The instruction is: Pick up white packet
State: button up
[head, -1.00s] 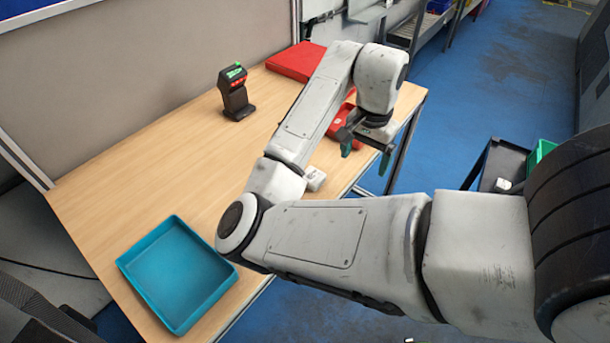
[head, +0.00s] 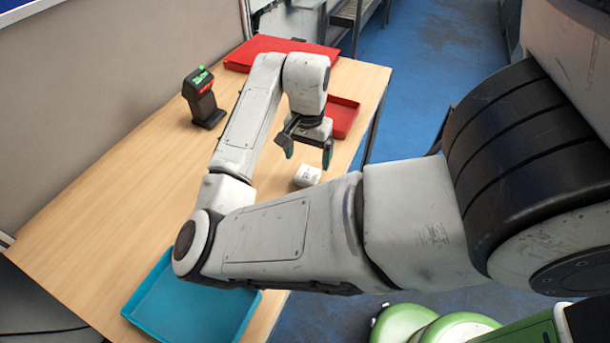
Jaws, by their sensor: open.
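The white packet (head: 307,176) lies on the wooden table near its right edge, with faint dark print on top. My gripper (head: 308,158) points down with its two green-tipped fingers spread apart. It is empty and above the packet, with the packet showing just below the fingers in the picture. The exact height of the fingers over the packet is hard to tell.
A black scanner (head: 203,97) stands at the table's back left. A red tray (head: 343,117) lies behind my gripper, and a larger red tray or lid (head: 275,46) lies at the far end. A blue tray (head: 188,306) sits at the near end, partly behind my arm. Bare wood (head: 130,190) lies at left.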

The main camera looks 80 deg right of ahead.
aim_at(308, 173)
jog(key=shift+f+p, duration=0.7)
jog(key=shift+f, duration=2.45)
jog(key=c, duration=1.2)
jog(key=shift+r, duration=0.1)
jog(key=shift+c, duration=0.2)
